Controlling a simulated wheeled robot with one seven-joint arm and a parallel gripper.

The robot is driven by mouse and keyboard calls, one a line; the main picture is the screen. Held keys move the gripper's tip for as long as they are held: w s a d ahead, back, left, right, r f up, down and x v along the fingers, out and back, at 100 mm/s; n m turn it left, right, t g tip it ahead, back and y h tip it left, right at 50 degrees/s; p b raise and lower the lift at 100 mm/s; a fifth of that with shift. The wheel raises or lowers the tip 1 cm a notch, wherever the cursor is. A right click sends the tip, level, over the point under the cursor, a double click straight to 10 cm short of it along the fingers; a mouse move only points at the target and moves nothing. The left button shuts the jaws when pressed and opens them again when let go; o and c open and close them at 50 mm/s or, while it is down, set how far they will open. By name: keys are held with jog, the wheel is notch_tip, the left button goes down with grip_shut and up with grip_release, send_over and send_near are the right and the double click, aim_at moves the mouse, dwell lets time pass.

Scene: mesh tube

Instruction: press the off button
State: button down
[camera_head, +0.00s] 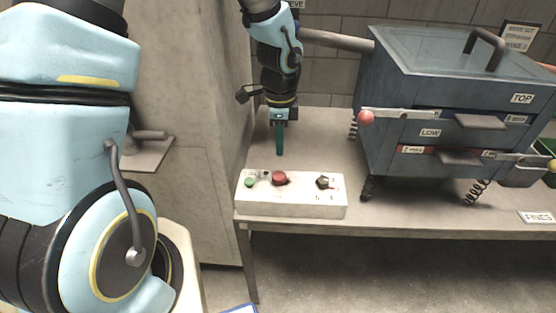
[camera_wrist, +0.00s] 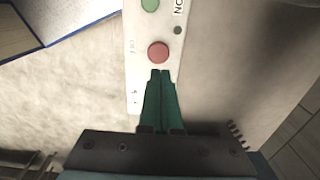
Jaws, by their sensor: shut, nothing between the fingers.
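The control box (camera_head: 300,205) is white and stands at the table's front left edge. On its top are a green button (camera_head: 249,183), a red button (camera_head: 279,178) and a black knob (camera_head: 324,182). My gripper (camera_head: 280,153) points down with green fingers, shut and empty, above and behind the box in the head view. In the wrist view the fingertips (camera_wrist: 162,73) appear just short of the red button (camera_wrist: 158,52); contact cannot be made out. The green button (camera_wrist: 150,4) is at the top edge there. The "OFF" label is small and blurred beside the red button.
A blue-grey sieve machine (camera_head: 450,110) on springs stands to the right, with levers and a red ball knob (camera_head: 366,117) sticking out towards the box. The table (camera_head: 400,207) is bare between box and machine.

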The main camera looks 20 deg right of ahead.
jog(key=shift+r, duration=2.55)
